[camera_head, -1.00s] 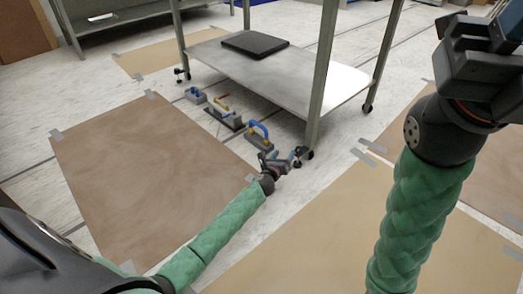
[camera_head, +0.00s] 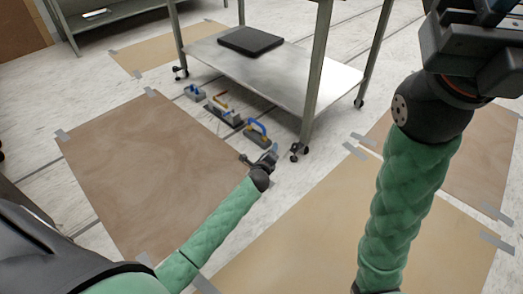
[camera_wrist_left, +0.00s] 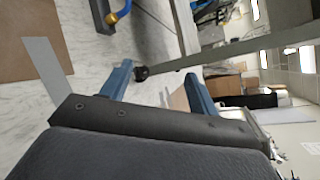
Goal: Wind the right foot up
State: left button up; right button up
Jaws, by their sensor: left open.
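The steel table's near right leg (camera_head: 316,80) ends in a dark wheeled foot (camera_head: 298,151) on the floor. The foot also shows small and dark between my fingers, in the left wrist view (camera_wrist_left: 141,73). My left gripper (camera_head: 260,159) is low over the floor, a little left of the foot and apart from it. Its two blue fingers are spread and empty in the left wrist view (camera_wrist_left: 158,88). My right gripper (camera_head: 470,40) is high at the upper right, partly cut off; its fingers cannot be made out.
Several blue- and yellow-handled tools (camera_head: 257,135) stand in a row left of the foot, close to my left gripper. A black slab (camera_head: 251,40) lies on the lower shelf (camera_head: 275,72). Taped brown sheets (camera_head: 150,165) cover parts of the floor. The other near leg has a foot (camera_head: 180,73).

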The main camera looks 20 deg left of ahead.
pick_arm(q)
jog(key=shift+s+a+r+n+g+y+p, duration=0.1)
jog(key=shift+s+r+n+g+p, duration=0.05)
jog(key=shift+s+r+n+p, duration=0.35)
jog(key=shift+s+a+r+n+g+y+p, duration=0.1)
jog(key=shift+s+r+n+g+p, duration=0.2)
jog(key=shift+s, duration=0.35)
jog(key=shift+s+a+r+n+g+y+p, duration=0.1)
jog(key=shift+s+r+n+p, duration=0.2)
jog(key=shift+s+n+p, duration=0.2)
